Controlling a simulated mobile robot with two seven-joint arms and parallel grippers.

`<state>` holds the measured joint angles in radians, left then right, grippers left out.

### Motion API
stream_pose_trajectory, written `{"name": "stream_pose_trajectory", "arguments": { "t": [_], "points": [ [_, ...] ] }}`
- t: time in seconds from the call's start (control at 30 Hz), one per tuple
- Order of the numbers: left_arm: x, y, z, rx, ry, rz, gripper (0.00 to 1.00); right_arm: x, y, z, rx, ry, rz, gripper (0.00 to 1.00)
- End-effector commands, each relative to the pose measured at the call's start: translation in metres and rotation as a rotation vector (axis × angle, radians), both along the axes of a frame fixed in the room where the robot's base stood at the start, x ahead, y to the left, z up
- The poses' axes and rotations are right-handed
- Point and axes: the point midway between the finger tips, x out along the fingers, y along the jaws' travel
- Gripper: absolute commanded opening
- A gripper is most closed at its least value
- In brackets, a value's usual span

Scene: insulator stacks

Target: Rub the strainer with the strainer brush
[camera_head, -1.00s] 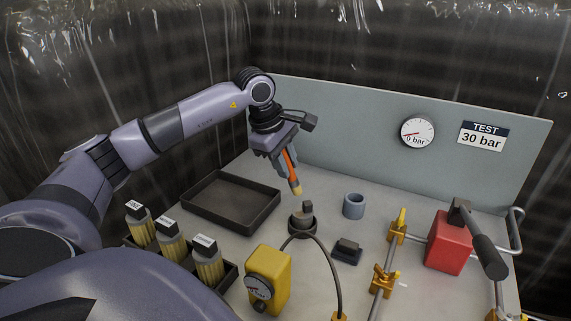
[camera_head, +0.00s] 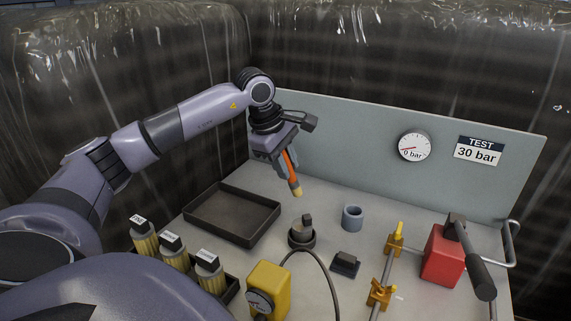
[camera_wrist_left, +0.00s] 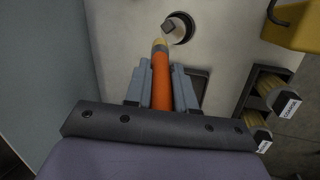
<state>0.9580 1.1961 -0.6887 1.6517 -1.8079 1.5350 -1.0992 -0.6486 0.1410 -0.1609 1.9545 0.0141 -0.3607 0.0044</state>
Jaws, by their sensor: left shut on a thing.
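My left gripper (camera_head: 281,160) is shut on the strainer brush (camera_head: 291,173), which has an orange handle and a pale yellow tip. The brush points down and slightly right, its tip above the bench. Below the tip stands a dark round piece with a square knob (camera_head: 302,236), seemingly the strainer in its seat; I cannot tell for certain. In the left wrist view the brush (camera_wrist_left: 161,82) lies between the fingers, its tip just short of that round piece (camera_wrist_left: 178,27) in the picture. They appear apart. My right gripper is not in view.
A dark empty tray (camera_head: 231,213) lies left of the round piece. A grey ring (camera_head: 352,217) and a small black block (camera_head: 345,264) stand to its right. A yellow gauge box (camera_head: 269,289) with a hose, labelled bottles (camera_head: 172,249) and a red box (camera_head: 442,255) are nearby.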

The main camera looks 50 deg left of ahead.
Motion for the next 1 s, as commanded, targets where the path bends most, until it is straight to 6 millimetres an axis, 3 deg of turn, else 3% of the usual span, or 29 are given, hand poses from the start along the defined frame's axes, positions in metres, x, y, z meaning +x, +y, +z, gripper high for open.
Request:
{"name": "stream_pose_trajectory", "arguments": {
  "t": [0.4,0.7,1.0],
  "points": [
    [0.0,0.0,0.0,0.0,0.0,0.0,0.0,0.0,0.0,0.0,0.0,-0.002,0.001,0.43],
    [0.003,-0.001,-0.019,0.0,0.0,0.0,0.0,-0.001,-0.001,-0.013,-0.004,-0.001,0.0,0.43],
    [0.004,-0.001,-0.018,0.0,0.0,0.001,0.0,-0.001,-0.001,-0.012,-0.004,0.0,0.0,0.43]
  ]
}}
